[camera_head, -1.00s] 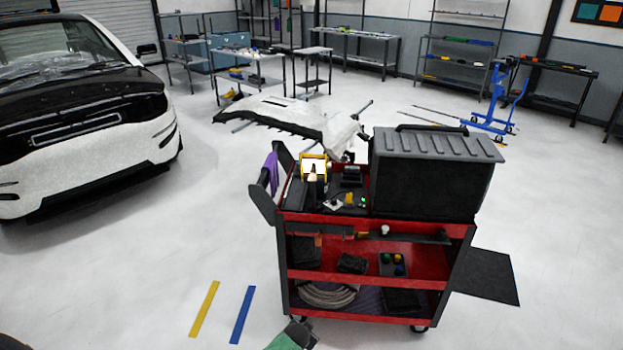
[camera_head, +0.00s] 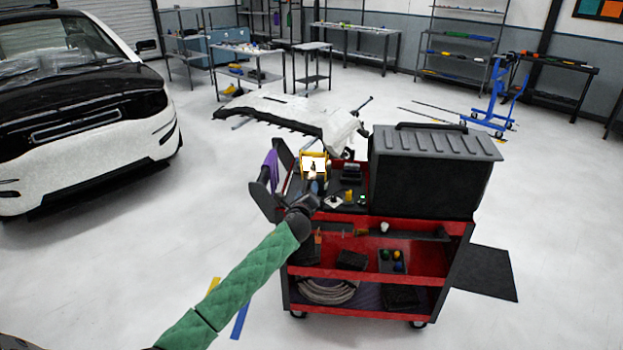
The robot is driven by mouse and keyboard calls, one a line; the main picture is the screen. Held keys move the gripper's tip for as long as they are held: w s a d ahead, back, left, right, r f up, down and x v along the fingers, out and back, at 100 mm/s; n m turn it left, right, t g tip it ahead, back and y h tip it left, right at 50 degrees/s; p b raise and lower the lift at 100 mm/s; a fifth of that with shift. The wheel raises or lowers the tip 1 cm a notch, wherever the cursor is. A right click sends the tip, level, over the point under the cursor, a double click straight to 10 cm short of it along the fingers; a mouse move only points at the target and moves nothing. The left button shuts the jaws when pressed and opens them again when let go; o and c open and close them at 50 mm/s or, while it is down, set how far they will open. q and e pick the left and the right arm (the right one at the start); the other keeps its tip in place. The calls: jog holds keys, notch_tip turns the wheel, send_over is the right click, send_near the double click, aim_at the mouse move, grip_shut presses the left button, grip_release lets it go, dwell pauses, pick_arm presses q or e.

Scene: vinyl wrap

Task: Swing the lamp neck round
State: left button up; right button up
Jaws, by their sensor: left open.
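A lamp with a yellow frame and a bright, lit face (camera_head: 314,161) stands at the left of the cart's top. Its neck is too small and too covered by my arm to make out. My left gripper (camera_head: 313,187) is at the end of my green-sleeved arm, over the cart's front left edge. It is just below and in front of the lamp in the picture, and open. I cannot tell whether it touches the lamp. My right gripper is not in view.
The red and black cart (camera_head: 375,273) carries a large black box (camera_head: 425,175) at right and small items beside the lamp. A purple cloth (camera_head: 271,168) hangs at its left. A white car (camera_head: 75,110) stands at far left.

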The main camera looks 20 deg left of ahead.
aim_at(311, 179)
pick_arm(q)
jog(key=w+m, duration=0.2)
jog(key=w+a+r+m+p, duration=0.1)
jog(key=w+m, duration=0.1)
jog(key=m, duration=0.1)
jog(key=w+m+p, duration=0.1)
jog(key=w+m, duration=0.1)
jog(key=m, duration=0.1)
jog(key=shift+w+a+r+t, duration=0.15)
jog(key=shift+w+a+t, duration=0.1)
jog(key=shift+t, duration=0.15)
jog(key=shift+w+a+p, duration=0.1)
jog(key=shift+w+p, duration=0.2)
jog(key=shift+w, duration=0.25)
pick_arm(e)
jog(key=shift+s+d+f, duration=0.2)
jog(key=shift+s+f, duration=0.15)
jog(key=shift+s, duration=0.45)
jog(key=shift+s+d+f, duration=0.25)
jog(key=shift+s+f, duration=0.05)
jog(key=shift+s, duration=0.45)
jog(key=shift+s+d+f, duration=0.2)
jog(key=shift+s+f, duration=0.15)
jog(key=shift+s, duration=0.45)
pick_arm(q)
jog(key=shift+c, duration=0.4)
jog(key=shift+m, duration=0.3)
grip_shut()
